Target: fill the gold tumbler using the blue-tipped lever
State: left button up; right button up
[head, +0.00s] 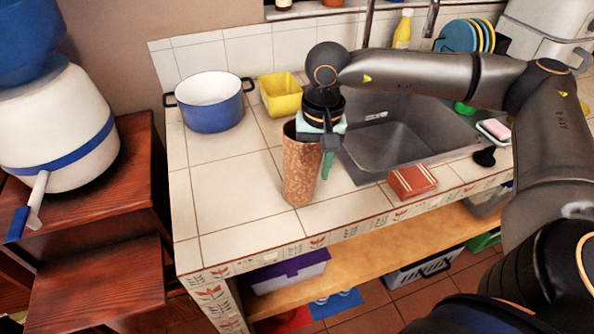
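The gold tumbler (300,172), tall and copper-coloured with a mottled surface, stands on the tiled counter near its front edge. My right gripper (322,160) points down at the tumbler's upper part. One green finger shows along the tumbler's right side; the other is hidden, so I cannot tell whether it grips. The blue-tipped lever (18,224) sticks out low from the white water dispenser (60,125) with a blue band, at far left. The dispenser stands on a dark wood stand, well left of the tumbler. My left gripper is not in view.
A blue pot (213,112) and a yellow container (281,95) stand behind the tumbler. The sink (400,135) and a red box (412,181) are to its right. A lower wooden step (95,288) is below the lever. Counter left of the tumbler is clear.

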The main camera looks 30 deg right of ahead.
jog(key=shift+w+d, duration=0.1)
jog(key=shift+d, duration=0.1)
jog(key=shift+c, duration=0.7)
jog(key=c, duration=0.4)
jog(key=shift+w, duration=0.1)
grip_shut()
jog(key=shift+r, duration=0.15)
